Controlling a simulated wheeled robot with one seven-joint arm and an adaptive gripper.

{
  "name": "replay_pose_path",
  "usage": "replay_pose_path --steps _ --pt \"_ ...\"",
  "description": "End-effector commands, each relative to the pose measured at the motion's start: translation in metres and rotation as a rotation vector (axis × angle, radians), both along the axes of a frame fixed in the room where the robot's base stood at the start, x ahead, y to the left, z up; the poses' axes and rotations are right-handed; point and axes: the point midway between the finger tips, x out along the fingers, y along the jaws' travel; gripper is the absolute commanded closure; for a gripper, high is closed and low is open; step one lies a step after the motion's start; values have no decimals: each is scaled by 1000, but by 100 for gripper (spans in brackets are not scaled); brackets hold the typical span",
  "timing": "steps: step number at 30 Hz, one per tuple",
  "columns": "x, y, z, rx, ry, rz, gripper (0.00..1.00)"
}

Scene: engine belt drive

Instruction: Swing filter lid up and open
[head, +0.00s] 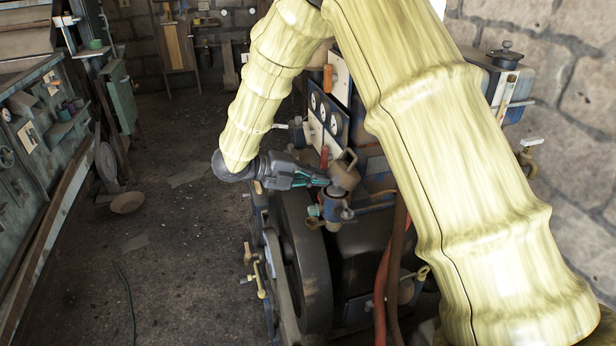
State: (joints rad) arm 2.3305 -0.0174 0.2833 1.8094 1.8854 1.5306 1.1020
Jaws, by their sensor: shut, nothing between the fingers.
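The filter lid (345,171) is a brown, cup-like piece on the engine, tilted up at the top of the small filter housing (337,205). My gripper (326,180) reaches in from the left and is shut, with its fingertips right beside the lid's left side. I cannot tell whether they touch it. The housing's round opening shows just below and in front of the lid. My yellow-sleeved arm comes down from the top and hides part of the engine behind it.
A large dark flywheel (304,262) stands below my gripper, with a belt on its left. A gauge panel (327,117) rises behind the lid. Red and brown hoses (385,262) hang to the right. A workbench (40,150) lines the left wall; the floor (180,240) between is mostly clear.

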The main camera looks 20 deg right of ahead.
Motion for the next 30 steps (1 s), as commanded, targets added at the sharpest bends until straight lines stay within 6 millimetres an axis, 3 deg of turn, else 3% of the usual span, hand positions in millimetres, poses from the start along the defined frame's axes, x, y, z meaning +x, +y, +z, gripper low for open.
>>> replay_pose_path --steps 7,18,30 --pt "-3 -25 -11 0 3 -6 100" --pt "-2 -40 22 0 1 0 100" --pt "-4 -72 38 1 0 -2 100"
